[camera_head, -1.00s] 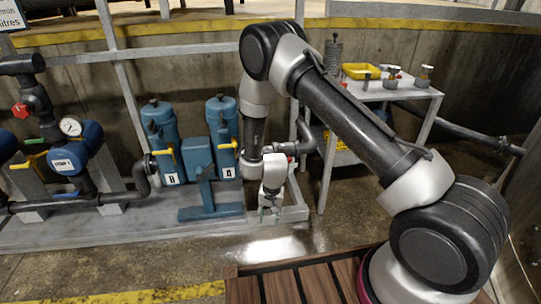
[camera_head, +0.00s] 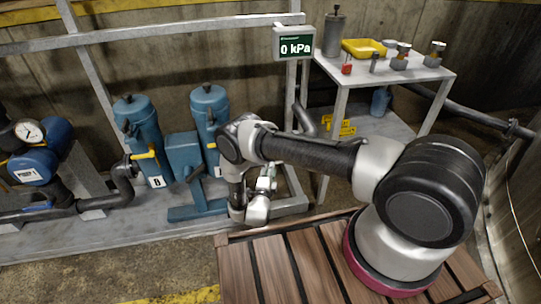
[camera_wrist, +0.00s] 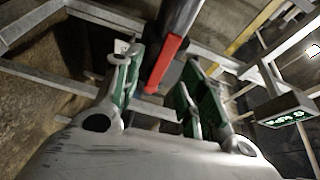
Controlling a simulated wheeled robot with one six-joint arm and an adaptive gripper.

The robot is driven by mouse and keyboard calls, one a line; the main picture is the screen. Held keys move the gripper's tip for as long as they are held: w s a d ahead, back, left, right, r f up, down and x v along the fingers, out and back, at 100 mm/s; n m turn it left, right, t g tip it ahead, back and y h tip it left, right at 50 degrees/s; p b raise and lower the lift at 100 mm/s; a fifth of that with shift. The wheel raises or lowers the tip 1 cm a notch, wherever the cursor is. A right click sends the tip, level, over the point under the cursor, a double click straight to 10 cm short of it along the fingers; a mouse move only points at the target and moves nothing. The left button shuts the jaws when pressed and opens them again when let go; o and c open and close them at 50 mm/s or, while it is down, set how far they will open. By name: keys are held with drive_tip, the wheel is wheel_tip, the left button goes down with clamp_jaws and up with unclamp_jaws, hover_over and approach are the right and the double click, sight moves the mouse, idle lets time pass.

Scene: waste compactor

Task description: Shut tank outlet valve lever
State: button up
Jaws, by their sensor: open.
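In the wrist view a red lever (camera_wrist: 166,64) lies along a dark pipe (camera_wrist: 180,16). It looks like the tank outlet valve lever. My gripper (camera_wrist: 162,60) is open, with one green-padded finger on each side of the red lever. I cannot tell whether either finger touches it. In the head view my gripper (camera_head: 267,180) is low beside the rail frame, just right of the blue filter housings. The lever does not show there; my arm covers that area.
A pressure display (camera_head: 294,44) reads 0 kPa; it also shows in the wrist view (camera_wrist: 284,108). Grey rails (camera_head: 90,71) and blue filter housings (camera_head: 138,130) stand close to my arm. A grey trolley (camera_head: 430,72) with a yellow tray (camera_head: 364,48) stands at the right.

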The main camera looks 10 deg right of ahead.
drive_tip(key=shift+m, duration=0.4)
drive_tip(key=x, duration=0.8)
drive_tip(key=shift+r, duration=0.3)
clamp_jaws()
